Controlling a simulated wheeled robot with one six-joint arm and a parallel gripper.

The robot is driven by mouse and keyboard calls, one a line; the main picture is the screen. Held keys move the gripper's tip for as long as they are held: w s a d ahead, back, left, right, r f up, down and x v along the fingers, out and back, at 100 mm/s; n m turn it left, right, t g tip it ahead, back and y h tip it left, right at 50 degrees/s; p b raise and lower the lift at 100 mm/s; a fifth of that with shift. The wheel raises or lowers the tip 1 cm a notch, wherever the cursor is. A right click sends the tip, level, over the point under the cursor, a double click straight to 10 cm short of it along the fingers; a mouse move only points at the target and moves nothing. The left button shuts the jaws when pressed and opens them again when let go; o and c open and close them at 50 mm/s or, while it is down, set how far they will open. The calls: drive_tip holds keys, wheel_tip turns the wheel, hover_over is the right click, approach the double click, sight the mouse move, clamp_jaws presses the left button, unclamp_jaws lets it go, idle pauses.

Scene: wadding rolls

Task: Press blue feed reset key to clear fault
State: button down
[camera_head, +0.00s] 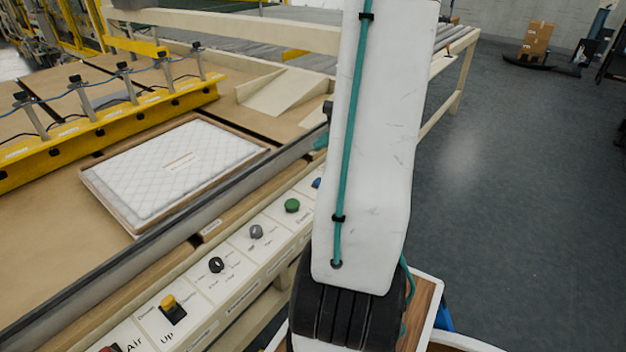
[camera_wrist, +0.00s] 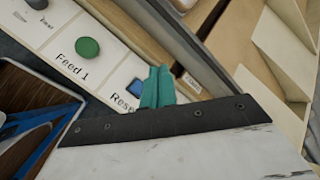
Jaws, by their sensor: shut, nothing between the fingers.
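The blue reset key (camera_wrist: 134,88) is a small square button on the white control panel in the wrist view, beside a label starting "Rese". In the head view only a sliver of the blue key (camera_head: 317,183) shows at the edge of my arm. My gripper (camera_wrist: 157,72) has teal fingers, which are shut and empty. In the wrist view they appear just right of the key, and I cannot tell their height above the panel. In the head view a bit of the teal gripper (camera_head: 321,143) shows beyond the key, mostly hidden by my arm.
A green button (camera_head: 292,205) marked "Feed 1" is next to the key. A quilted white pad (camera_head: 175,168) lies on the table.

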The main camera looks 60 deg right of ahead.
drive_tip(key=shift+s+d+f, duration=0.15)
drive_tip(key=shift+s+d, duration=0.1)
drive_tip(key=shift+d, duration=0.1)
approach(316, 179)
drive_tip(key=shift+w+a+f, duration=0.1)
drive_tip(key=shift+w+f, duration=0.35)
drive_tip(key=shift+w, duration=0.35)
drive_tip(key=shift+w+a+f, duration=0.1)
drive_tip(key=shift+w+f, duration=0.35)
drive_tip(key=shift+w, duration=0.4)
drive_tip(key=shift+w+a+f, duration=0.1)
drive_tip(key=shift+w+f, duration=0.35)
drive_tip(key=shift+w, duration=0.35)
drive_tip(key=shift+f, duration=0.1)
drive_tip(key=shift+f, duration=0.3)
drive_tip(key=shift+f, duration=0.5)
idle(0.8)
drive_tip(key=shift+r, duration=0.95)
